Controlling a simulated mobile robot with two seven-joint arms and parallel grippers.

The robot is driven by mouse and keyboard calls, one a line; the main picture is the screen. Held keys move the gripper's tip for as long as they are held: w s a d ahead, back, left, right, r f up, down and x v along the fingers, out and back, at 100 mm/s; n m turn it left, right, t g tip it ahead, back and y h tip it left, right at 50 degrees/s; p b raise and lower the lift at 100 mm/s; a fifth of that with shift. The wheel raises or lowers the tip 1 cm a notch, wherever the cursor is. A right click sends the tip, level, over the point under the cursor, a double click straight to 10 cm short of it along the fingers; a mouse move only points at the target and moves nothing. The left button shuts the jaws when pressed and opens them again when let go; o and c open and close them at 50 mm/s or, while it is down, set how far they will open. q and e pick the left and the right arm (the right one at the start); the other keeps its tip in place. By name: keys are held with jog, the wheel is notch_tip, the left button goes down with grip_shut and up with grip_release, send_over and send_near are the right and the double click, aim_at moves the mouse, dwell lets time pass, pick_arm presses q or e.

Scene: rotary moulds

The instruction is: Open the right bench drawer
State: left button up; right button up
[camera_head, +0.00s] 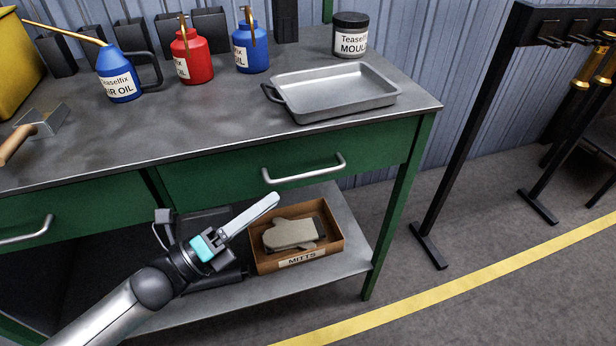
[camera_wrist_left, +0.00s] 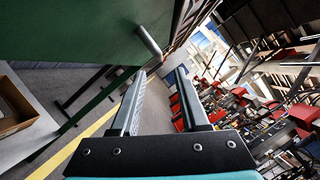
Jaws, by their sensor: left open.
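The right bench drawer (camera_head: 220,178) has a green front and sits flush and closed under the bench top. Its silver bar handle (camera_head: 304,170) runs across the front and stands out from it. My left gripper (camera_head: 272,199) comes in from the lower left and is just below the handle's left end in the head view, apart from it. My right gripper is not in view.
The lower shelf holds a cardboard box (camera_head: 297,259) labelled MITTS, close below my left gripper. A grey tray (camera_head: 335,93), oil cans (camera_head: 190,58) and a black jar (camera_head: 350,36) stand on the bench top. A left drawer handle (camera_head: 28,231) and a black rack (camera_head: 470,130) flank the right drawer.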

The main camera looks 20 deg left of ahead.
aim_at(308, 173)
pick_arm(q)
jog(key=b+x, duration=0.1)
jog(key=x, duration=0.8)
jog(key=shift+w+d+b, duration=0.25)
jog(key=shift+b, duration=0.15)
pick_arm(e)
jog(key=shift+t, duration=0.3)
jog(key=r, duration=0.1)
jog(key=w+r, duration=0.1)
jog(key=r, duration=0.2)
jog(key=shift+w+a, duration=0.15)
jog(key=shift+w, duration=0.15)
pick_arm(q)
grip_shut()
